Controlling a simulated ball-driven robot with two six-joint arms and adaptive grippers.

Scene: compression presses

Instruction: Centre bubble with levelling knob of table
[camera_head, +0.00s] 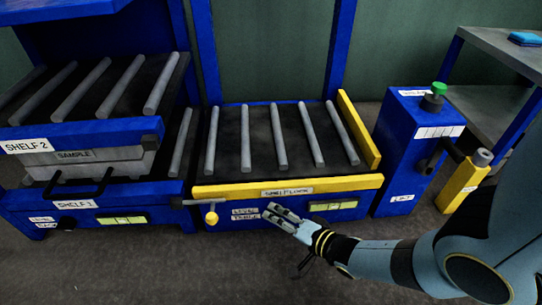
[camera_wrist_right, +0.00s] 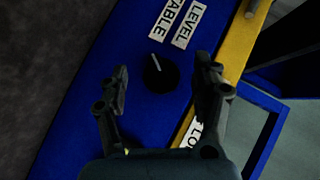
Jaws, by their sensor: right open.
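The table (camera_head: 261,143) has rollers on top and a yellow and blue front. Its level vial (camera_head: 333,205) is a yellow-green strip on the right of the blue front; the bubble is too small to place exactly. The levelling knob (camera_wrist_right: 160,73) is black and round with a white pointer line, beside the "LEVEL TABLE" label (camera_wrist_right: 187,25); in the head view my gripper hides it. My right gripper (camera_head: 275,213) is open in front of the panel. In the right wrist view its fingers (camera_wrist_right: 162,67) stand on both sides of the knob, without visible contact. My left gripper is out of view.
A yellow round-ended handle (camera_head: 211,217) sticks out left of the label. Shelf 1 (camera_head: 75,203) with its own vial (camera_head: 122,220) stands left. A blue box with a green button (camera_head: 439,88) and a yellow post (camera_head: 463,182) stand right. Floor in front is clear.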

